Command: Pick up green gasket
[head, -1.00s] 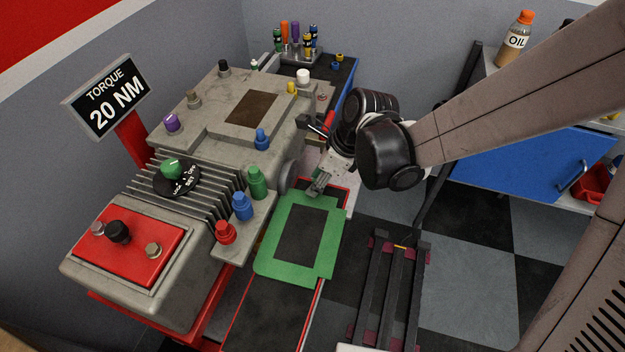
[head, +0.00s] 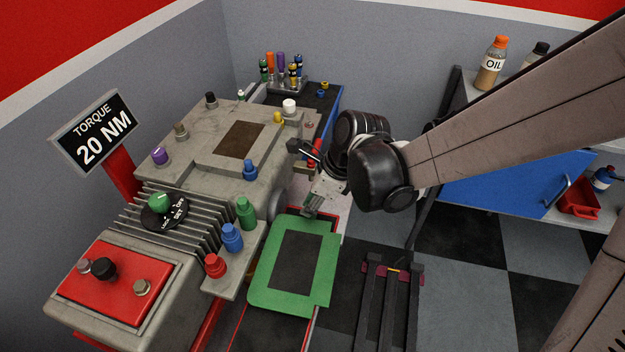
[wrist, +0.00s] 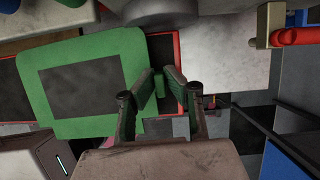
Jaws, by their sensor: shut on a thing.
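The green gasket (head: 258,292) is a flat, roughly rectangular frame with a large opening, over a dark, red-edged surface beside the engine. In the wrist view the gasket (wrist: 90,128) fills the left, and its right edge runs between the fingers. My gripper (head: 312,208) is at the gasket's far edge in the head view. In the wrist view my gripper (wrist: 152,92) is shut on that edge, with a finger on either side. The exact contact is partly hidden by the fingers. I cannot tell how far the gasket is off the surface.
The grey engine block (head: 205,130) with coloured bolts stands close on the left. A dark rack (head: 385,300) is on the floor at right. Blue workbenches stand behind and right, with an oil bottle (head: 491,65). Checkered floor is open at right.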

